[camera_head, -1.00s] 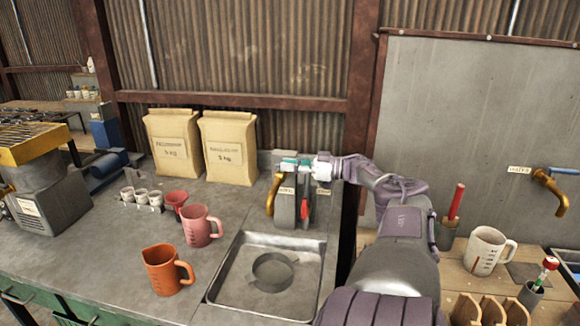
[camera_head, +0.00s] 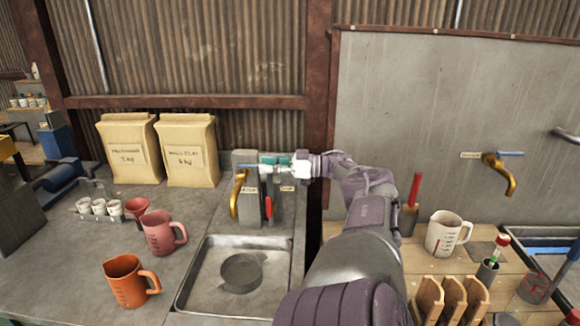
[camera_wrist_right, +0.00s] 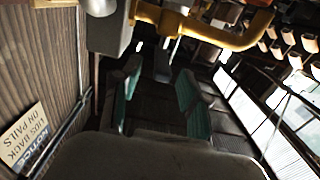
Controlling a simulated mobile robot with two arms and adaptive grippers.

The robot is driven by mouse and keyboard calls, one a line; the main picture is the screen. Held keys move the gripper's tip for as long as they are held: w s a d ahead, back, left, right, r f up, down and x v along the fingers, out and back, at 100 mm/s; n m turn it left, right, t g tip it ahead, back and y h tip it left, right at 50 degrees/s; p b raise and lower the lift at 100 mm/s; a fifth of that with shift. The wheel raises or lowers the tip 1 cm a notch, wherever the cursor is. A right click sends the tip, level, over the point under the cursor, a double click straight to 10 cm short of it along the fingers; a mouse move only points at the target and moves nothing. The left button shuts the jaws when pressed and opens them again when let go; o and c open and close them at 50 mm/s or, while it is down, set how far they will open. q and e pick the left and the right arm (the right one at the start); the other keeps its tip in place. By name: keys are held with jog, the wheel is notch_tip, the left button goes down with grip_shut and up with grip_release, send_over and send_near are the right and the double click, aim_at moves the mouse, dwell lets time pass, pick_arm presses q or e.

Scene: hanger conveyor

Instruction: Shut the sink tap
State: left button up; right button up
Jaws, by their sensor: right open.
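Two brass taps show in the head view. The left brass tap (camera_head: 238,195) sticks out of a grey block above a metal basin (camera_head: 187,275); a small blue part shows at its top, and a red lever (camera_head: 268,208) hangs beside it. The right brass tap (camera_head: 497,172) is on the grey wall panel with a blue lever (camera_head: 510,153) lying sideways, above a blue-lined basin (camera_head: 545,240). My right gripper (camera_head: 275,165) is at the top of the grey block, right of the left tap. In the wrist view its green-padded fingers (camera_wrist_right: 158,80) are apart, with brass pipe (camera_wrist_right: 215,35) past them. My left gripper is not in view.
An orange jug (camera_head: 128,282), a pink jug (camera_head: 160,235) and small cups stand left of the metal basin. Two paper bags (camera_head: 190,150) stand behind. A white jug (camera_head: 443,235), wooden holders (camera_head: 450,300) and a red-handled tool (camera_head: 414,190) are on the right bench.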

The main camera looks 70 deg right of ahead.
jog(key=v, duration=0.7)
dwell(0.3)
dwell(0.5)
